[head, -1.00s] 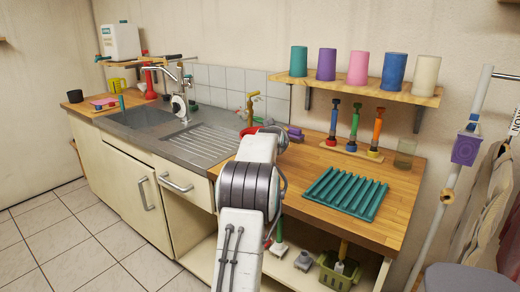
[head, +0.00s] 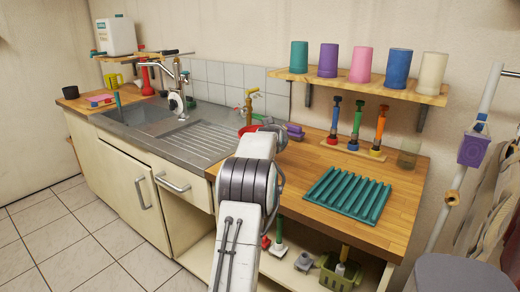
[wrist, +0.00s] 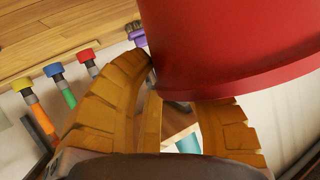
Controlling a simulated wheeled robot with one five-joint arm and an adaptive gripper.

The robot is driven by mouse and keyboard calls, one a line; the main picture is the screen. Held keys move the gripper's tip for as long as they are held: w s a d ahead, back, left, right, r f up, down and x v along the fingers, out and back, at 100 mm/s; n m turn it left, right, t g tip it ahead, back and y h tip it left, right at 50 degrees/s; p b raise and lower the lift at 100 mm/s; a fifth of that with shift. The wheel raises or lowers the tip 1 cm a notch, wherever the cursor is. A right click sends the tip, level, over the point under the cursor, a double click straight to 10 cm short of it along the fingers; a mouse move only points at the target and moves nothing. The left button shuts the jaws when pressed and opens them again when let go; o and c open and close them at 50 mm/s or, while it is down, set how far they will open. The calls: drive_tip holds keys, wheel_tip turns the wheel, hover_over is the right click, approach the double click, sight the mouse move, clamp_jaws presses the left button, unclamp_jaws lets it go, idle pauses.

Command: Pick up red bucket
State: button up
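The red bucket (wrist: 240,45) fills the upper right of the wrist view, very close, with its lower edge slanting across the picture. In the head view only a small red part (head: 246,130) shows beside the tap, mostly behind my arm. My gripper (wrist: 185,90) has its two yellow-brown fingers spread apart with a gap between them. The left finger reaches up beside the bucket's left edge; the right finger's tip meets the bucket's lower edge in the picture. I cannot tell whether either finger touches it.
A purple object (head: 294,131) lies right of my gripper on the wooden counter (head: 398,212). A teal ribbed rack (head: 346,194) and upright coloured-handled tools (head: 355,125) stand further right. A shelf (head: 400,90) with several cups hangs above. The sink (head: 135,116) is left.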

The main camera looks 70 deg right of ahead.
clamp_jaws()
drive_tip(key=shift+r, duration=0.25)
